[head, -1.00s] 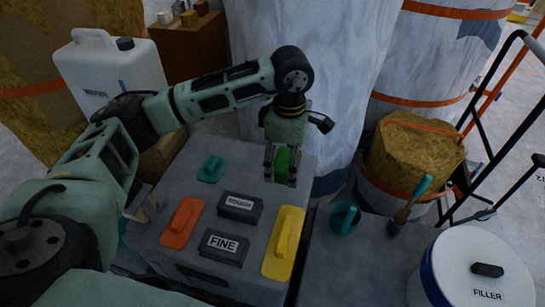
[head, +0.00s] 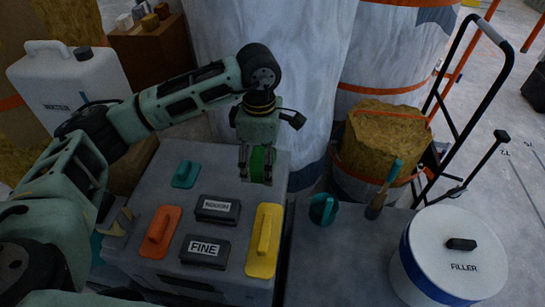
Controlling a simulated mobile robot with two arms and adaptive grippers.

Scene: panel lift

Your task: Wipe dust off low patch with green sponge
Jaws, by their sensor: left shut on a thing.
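The green sponge (head: 257,161) is between the fingers of my left gripper (head: 257,165), which is shut on it. The gripper points down at the back right of the grey box top (head: 218,180), behind the yellow float. I cannot tell whether the sponge touches the box top. The fingers cover part of the sponge. No dusty patch can be made out in the head view. My right gripper is not in view.
The box top carries a teal float (head: 186,174), an orange float (head: 159,232), a yellow float (head: 263,241) and blocks marked ROUGH (head: 217,209) and FINE (head: 205,251). A filler bucket (head: 450,258), teal tape (head: 323,208) and a brush (head: 384,189) stand right. A water jug (head: 68,90) stands left.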

